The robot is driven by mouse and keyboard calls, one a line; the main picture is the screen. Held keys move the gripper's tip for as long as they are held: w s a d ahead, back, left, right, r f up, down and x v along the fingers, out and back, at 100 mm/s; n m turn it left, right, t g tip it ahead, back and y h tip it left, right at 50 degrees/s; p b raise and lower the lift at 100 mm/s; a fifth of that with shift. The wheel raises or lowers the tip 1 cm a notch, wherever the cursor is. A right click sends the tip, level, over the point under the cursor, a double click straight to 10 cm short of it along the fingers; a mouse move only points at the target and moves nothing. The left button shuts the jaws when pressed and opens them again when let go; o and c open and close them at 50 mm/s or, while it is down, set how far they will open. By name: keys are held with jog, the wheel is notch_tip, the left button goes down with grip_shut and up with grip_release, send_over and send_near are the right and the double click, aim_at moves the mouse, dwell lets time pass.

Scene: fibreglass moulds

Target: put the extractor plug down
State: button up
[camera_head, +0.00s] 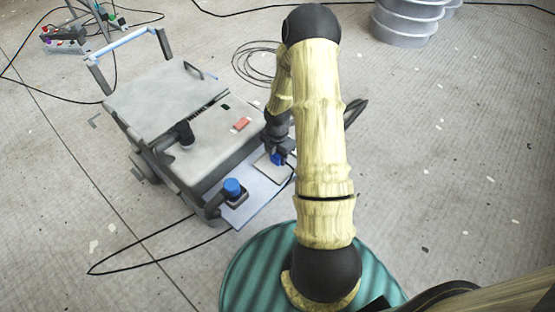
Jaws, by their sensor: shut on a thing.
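My gripper (277,154) is at the right front side of the grey cart (150,92), pointing down. It is shut on a small blue piece, which I take to be the extractor plug (277,160). The plug is just over a pale square plate (269,170) on the light blue shelf (254,207) at the cart's front. Whether the plug touches the plate I cannot tell. My fingers and wrist hide part of it.
A blue-capped dark fitting (232,188) stands on the shelf's left part. A black cable (120,272) loops on the floor at left. Coiled cable (254,64) lies behind my arm. Grey stacked tubs (406,22) stand at the back right. The right floor is mostly clear.

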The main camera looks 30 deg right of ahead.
jog(key=shift+f, duration=0.8)
jog(key=shift+r, duration=0.1)
jog(key=o, duration=1.3)
notch_tip(320, 180, up, 12)
jog(key=p, duration=0.5)
